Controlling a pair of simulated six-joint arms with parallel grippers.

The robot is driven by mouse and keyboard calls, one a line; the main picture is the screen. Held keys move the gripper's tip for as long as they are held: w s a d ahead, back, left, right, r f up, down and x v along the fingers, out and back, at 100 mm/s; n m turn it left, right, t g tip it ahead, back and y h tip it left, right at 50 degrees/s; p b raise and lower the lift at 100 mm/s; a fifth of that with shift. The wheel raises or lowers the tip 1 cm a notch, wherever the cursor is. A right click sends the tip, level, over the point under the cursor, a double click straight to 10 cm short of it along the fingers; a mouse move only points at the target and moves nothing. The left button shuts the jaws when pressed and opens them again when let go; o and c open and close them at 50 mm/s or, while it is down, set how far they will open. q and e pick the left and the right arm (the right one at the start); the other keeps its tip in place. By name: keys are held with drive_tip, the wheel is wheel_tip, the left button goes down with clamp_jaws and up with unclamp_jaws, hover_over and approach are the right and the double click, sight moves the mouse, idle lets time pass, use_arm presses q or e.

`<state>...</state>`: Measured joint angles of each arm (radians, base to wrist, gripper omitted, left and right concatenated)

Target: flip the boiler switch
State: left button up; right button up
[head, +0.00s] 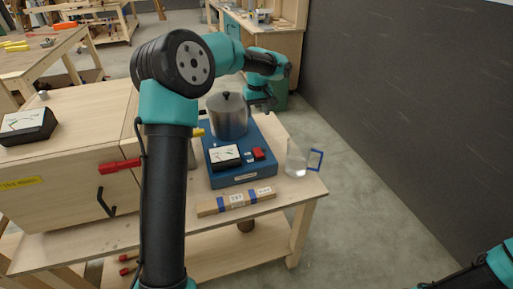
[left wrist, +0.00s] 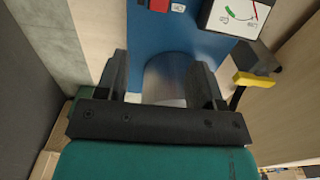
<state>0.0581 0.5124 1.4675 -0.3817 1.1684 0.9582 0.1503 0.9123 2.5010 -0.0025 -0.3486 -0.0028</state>
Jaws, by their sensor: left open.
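The boiler is a silver lidded pot (head: 228,116) standing on a blue base (head: 243,178). A small red switch (head: 259,153) sits on the base's front part, right of a white-faced gauge (head: 226,156). In the left wrist view the red switch (left wrist: 158,5) is at the top edge, cut off by the frame. My left gripper (head: 262,104) is behind and right of the pot. In the left wrist view my left gripper (left wrist: 160,65) is open, with the silver pot seen between and below its fingers. The fingers are apart from the switch.
A clear jug with a blue handle (head: 300,160) stands right of the base. A wooden block with blue bands (head: 236,201) lies in front. A yellow-tipped lever (left wrist: 256,80) is beside the pot. A wooden cabinet (head: 60,160) with a red handle is at left.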

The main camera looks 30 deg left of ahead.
sight(257, 150)
use_arm(q)
wheel_tip(257, 150, down, 17)
drive_tip(key=shift+f, duration=0.2)
idle(0.6)
drive_tip(key=c, duration=0.9)
drive_tip(key=shift+c, duration=0.2)
drive_tip(key=shift+a, duration=0.1)
drive_tip(key=shift+w+f+g+h, duration=0.1)
drive_tip(key=shift+w+g+h, duration=0.05)
drive_tip(key=shift+g+h, duration=0.5)
